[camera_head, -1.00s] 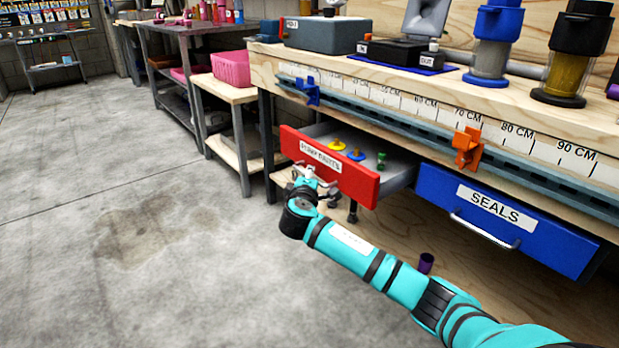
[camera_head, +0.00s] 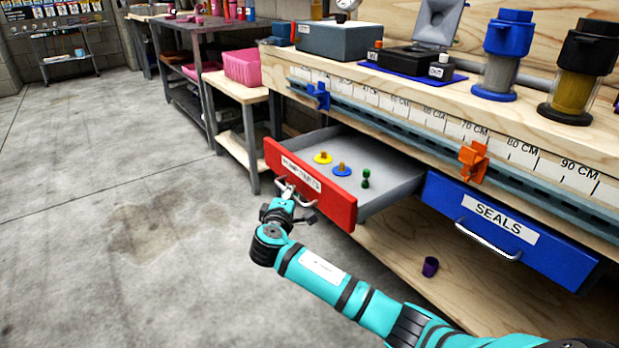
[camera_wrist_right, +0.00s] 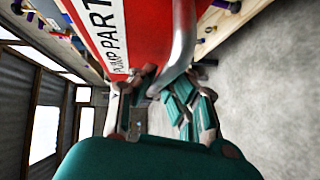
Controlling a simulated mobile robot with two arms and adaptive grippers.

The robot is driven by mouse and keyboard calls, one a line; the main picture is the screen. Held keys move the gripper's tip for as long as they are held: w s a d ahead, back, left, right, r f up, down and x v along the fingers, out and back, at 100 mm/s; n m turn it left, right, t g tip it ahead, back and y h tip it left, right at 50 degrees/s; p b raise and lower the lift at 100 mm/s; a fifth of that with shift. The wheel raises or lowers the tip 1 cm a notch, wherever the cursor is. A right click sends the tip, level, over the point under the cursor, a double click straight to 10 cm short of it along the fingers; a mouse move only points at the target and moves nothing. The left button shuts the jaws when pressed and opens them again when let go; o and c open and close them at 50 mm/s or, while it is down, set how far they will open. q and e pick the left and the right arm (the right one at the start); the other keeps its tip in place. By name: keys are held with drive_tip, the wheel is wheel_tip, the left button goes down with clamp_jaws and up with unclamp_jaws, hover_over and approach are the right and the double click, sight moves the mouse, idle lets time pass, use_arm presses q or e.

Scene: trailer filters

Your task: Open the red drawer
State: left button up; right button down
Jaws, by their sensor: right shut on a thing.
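The red drawer (camera_head: 335,198) with a white label sticks well out from under the wooden bench in the head view. Inside its grey tray lie a yellow piece (camera_head: 323,158), a blue piece (camera_head: 341,169) and a green piece (camera_head: 366,178). My right gripper (camera_head: 285,198) is at the front of the drawer, shut on its handle. In the right wrist view the drawer's red front (camera_wrist_right: 125,30) and its curved metal handle (camera_wrist_right: 182,50) show close up, with the gripper's fingers (camera_wrist_right: 155,92) at the handle. My left gripper is not in view.
A blue drawer (camera_head: 510,235) labelled SEALS is shut to the right. A purple cup (camera_head: 430,267) stands on the lower shelf. A pink bin (camera_head: 246,68) sits on a side table at the left. The floor in front of the drawer is clear.

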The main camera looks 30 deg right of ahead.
drive_tip(key=shift+a+r, duration=0.1)
drive_tip(key=shift+a, duration=0.75)
drive_tip(key=c, duration=1.4)
unclamp_jaws()
drive_tip(key=shift+s, duration=0.1)
drive_tip(key=v, duration=1.2)
